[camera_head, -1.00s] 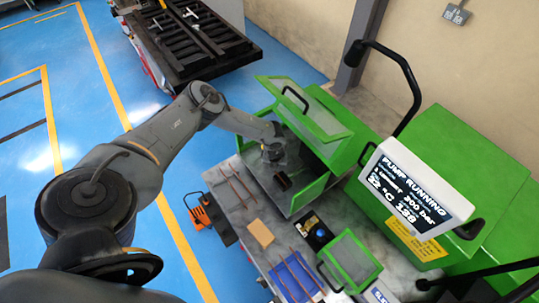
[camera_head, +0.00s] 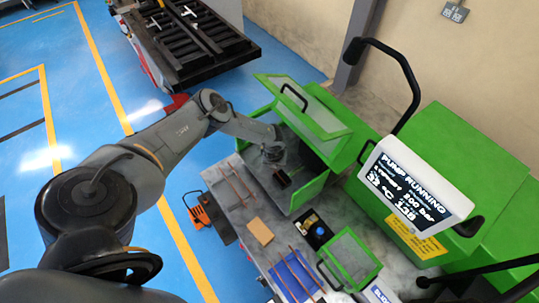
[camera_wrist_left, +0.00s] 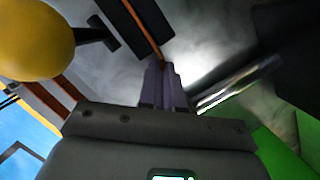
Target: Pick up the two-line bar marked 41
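My left gripper (camera_wrist_left: 165,85) is inside the open green bender (camera_head: 322,122). In the left wrist view its fingers are together, and a thin copper bar (camera_wrist_left: 141,26) runs from their tips past a black block (camera_wrist_left: 119,22). It seems to be gripped there. Two copper bars (camera_head: 238,187) lie on the grey table left of the bender. Two more bars (camera_head: 292,277) lie on a blue mat (camera_head: 282,272) near the front. No mark 41 or line marks can be read on any bar. My right gripper is not in view.
A tan block (camera_head: 260,231) and a black tray (camera_head: 315,232) stand on the table (camera_head: 222,178). A green-framed clear guard (camera_head: 350,262) is at the front right. The display (camera_head: 415,187) reads PUMP RUNNING. A yellow rounded part (camera_wrist_left: 35,38) is close in the wrist view.

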